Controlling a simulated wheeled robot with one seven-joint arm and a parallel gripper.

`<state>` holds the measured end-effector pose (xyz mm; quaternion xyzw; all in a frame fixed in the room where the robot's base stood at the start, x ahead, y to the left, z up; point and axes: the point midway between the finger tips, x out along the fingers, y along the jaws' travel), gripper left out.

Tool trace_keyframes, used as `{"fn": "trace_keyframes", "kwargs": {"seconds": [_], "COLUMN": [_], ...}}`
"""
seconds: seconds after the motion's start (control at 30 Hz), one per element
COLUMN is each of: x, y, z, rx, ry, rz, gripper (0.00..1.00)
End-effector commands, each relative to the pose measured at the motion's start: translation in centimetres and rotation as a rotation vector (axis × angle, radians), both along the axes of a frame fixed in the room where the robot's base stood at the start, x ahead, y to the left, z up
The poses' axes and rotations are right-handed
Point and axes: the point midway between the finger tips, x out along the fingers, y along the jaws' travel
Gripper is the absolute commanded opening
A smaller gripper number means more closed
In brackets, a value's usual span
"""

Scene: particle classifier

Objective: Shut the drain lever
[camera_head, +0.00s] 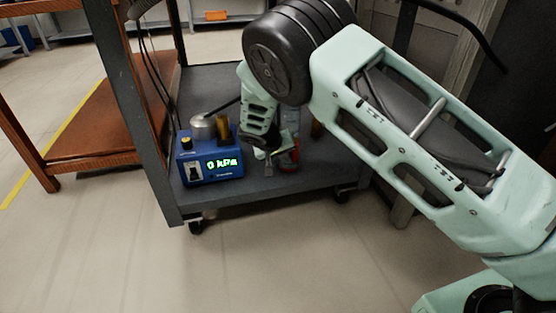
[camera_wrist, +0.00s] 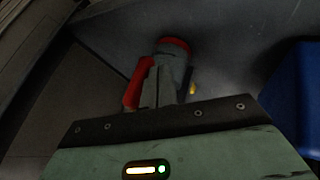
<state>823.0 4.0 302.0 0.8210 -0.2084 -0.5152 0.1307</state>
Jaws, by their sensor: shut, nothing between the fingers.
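The red drain lever (camera_wrist: 133,88) shows in the wrist view just left of my gripper's fingers. It hangs beside a grey fitting with a red ring (camera_wrist: 174,45). My gripper (camera_wrist: 152,75) is shut and empty, and its fingertips are at the fitting, close to the lever. I cannot tell whether they touch it. In the head view my gripper (camera_head: 268,164) is low over the cart's lower shelf. Red parts (camera_head: 294,153) show just right of it, partly hidden by my arm.
A blue pump box (camera_head: 210,164) reading 0 kPa stands left of my gripper on the grey shelf (camera_head: 240,194); its blue side (camera_wrist: 297,95) shows in the wrist view. A dark cart post (camera_head: 128,95) rises at the left. The floor in front is clear.

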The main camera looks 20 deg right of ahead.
Motion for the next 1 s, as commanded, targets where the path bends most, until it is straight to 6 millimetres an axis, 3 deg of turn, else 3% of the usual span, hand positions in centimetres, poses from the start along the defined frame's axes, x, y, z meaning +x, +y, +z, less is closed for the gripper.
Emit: {"fn": "trace_keyframes", "kwargs": {"seconds": [1.0], "x": [0.00], "y": [-0.24], "z": [-0.38], "rx": [-0.118], "ry": [0.000], "rz": [0.001], "gripper": [0.00]}}
